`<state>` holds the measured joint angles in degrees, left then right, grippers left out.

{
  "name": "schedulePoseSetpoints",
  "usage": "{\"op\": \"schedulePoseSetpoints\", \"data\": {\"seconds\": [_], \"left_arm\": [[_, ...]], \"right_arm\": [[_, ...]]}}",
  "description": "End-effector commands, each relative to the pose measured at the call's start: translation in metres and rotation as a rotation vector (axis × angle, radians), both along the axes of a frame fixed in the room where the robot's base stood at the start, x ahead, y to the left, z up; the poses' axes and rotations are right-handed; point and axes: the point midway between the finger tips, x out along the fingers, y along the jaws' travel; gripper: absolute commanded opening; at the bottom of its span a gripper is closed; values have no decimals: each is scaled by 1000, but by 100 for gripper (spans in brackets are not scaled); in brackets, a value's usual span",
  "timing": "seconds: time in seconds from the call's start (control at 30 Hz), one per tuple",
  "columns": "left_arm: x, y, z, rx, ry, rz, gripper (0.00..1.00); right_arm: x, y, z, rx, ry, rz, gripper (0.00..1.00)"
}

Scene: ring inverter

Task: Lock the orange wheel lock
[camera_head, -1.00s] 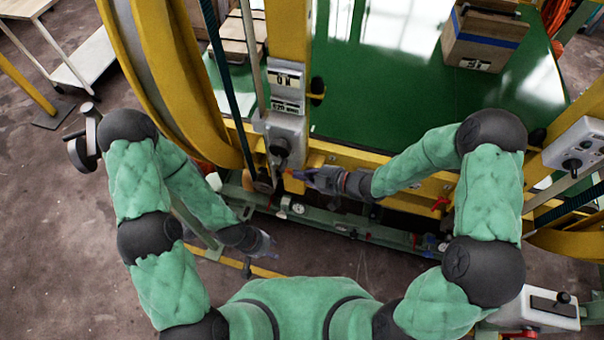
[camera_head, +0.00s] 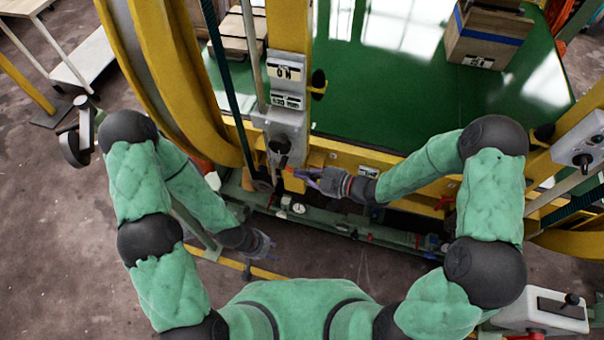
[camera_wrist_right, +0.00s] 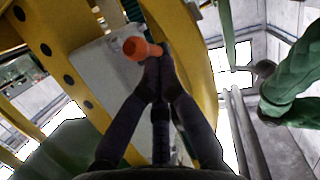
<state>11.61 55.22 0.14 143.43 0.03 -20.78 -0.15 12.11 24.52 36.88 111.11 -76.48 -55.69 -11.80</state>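The orange part (camera_wrist_right: 137,48), a short round-ended handle that looks like the wheel lock, stands out in front of a grey plate in the right wrist view. My right gripper (camera_wrist_right: 159,66) has its dark fingers drawn together, with the tips just right of the orange part. I cannot tell whether they touch it. In the head view my right gripper (camera_head: 306,176) is beside the grey control post, pointing left. My left gripper (camera_head: 268,245) is low and apart from the machine. Its fingers are too small to read.
The grey control post (camera_head: 286,125) carries a black knob and labels. A yellow ring (camera_head: 165,80) curves up at the left. A green rail with a gauge (camera_head: 299,209) runs below my right gripper. A cardboard box (camera_head: 487,38) sits on the green platform (camera_head: 400,95).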

Motion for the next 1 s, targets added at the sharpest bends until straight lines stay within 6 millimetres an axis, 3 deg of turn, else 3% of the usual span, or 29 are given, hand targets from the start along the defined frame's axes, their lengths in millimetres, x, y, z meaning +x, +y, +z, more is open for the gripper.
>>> {"op": "schedulePoseSetpoints", "data": {"seconds": [0.27,0.63,1.0], "left_arm": [[0,0,-27,0,0,0,40],[0,0,-84,0,0,0,40],[0,0,-106,0,0,0,40]], "right_arm": [[0,-1,-14,105,-32,0,0],[1,3,-37,400,-128,1,0],[4,14,-51,389,-125,1,0]]}}
